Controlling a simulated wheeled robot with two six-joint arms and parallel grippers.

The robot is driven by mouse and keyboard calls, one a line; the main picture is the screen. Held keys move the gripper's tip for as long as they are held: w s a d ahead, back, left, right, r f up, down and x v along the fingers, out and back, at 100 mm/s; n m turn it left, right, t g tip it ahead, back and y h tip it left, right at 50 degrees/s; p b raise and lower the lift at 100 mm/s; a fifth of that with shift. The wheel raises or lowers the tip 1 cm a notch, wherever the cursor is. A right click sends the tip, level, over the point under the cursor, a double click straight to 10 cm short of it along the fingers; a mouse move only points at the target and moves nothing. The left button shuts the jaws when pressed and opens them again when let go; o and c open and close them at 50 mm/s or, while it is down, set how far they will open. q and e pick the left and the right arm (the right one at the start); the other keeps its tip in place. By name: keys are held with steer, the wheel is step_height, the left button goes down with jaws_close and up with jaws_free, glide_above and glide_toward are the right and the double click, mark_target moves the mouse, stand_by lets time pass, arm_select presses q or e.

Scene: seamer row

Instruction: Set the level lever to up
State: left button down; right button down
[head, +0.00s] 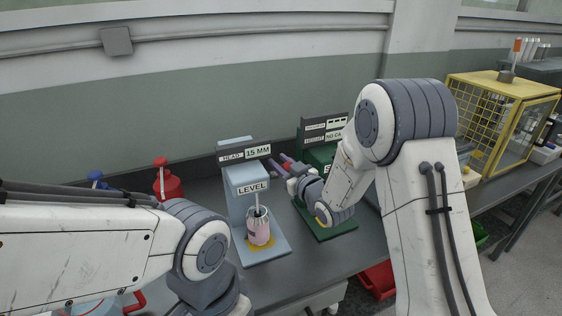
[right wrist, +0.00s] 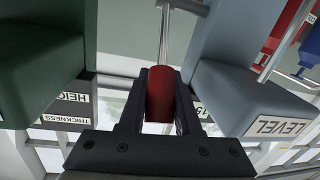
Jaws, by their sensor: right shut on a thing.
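The blue-grey level machine (head: 235,190) stands on the bench with a LEVEL sign (head: 252,188) on its front and a 15 MM head sign above. My right gripper (head: 285,166) reaches in beside its right side, near the back. In the right wrist view my right gripper (right wrist: 160,100) is shut on a red knob (right wrist: 160,82) at the end of a thin metal rod (right wrist: 164,35), the lever. The rod runs from the knob to the picture's top edge; its far end is hidden. My left arm is at lower left; its gripper is not in view.
A pink can (head: 259,232) stands on the machine's base under a rod. A green machine (head: 306,180) is close on the right, leaving a narrow gap. Red (head: 167,185) and blue-topped items stand at left. A yellow cage (head: 500,100) is at far right.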

steer(key=shift+w+a+r+p, duration=0.1)
steer(key=shift+w+r+p, duration=0.1)
steer(key=shift+r+p, duration=0.15)
steer(key=shift+w+f+g, duration=0.1)
steer(key=shift+g, duration=0.3)
arm_select(q)
steer(key=shift+r, duration=0.85)
arm_select(e)
steer(key=c, duration=0.6)
jaws_free()
